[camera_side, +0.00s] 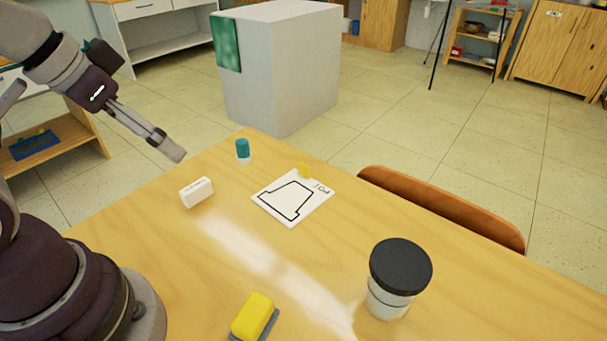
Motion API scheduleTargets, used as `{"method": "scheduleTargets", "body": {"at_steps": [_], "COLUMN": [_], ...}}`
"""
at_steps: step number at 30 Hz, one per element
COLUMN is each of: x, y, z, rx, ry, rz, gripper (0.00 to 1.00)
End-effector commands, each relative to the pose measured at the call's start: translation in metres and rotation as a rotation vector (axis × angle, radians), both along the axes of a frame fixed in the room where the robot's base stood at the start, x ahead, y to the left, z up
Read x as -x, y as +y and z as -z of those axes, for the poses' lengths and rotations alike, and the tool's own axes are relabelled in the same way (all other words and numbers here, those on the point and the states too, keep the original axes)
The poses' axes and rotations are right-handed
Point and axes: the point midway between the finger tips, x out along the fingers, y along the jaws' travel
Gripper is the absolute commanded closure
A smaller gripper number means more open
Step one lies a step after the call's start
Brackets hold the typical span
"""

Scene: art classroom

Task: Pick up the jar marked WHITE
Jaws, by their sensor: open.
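A jar with a black lid (397,279) stands upright on the table at the front right. Its body is pale, and I cannot read any marking on it from here. My gripper (172,150) is at the upper left, above the far left edge of the table. It is open and empty, pointing down to the right, well apart from the jar.
A white eraser-like block (196,192), a teal-capped glue stick (243,151) and a white card with a black outline (273,206) lie between. A yellow sponge (254,316) is in front. A chair back (440,205) borders the table.

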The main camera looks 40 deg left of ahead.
Motion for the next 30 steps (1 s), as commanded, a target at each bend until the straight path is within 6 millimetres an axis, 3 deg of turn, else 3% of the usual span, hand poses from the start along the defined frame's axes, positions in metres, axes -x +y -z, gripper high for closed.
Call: {"method": "scheduleTargets", "body": {"at_steps": [4,13,17,20,24,27,30], "x": [0.0,-0.001,-0.022,-0.055,-0.093,-0.105,-0.107], "y": [0.0,-0.001,-0.018,-0.055,-0.124,-0.173,-0.209], "z": [0.0,0.0,-0.005,-0.006,0.014,0.038,0.06], "rx": [0.0,-0.001,-0.024,-0.054,-0.078,-0.077,-0.07], "ry": [0.0,0.001,0.025,0.052,0.078,0.086,0.088], "rz": [0.0,0.005,0.147,0.385,0.741,0.957,1.112], "gripper": [0.0,0.0,0.0,0.0,0.0,0.0,0.0]}}
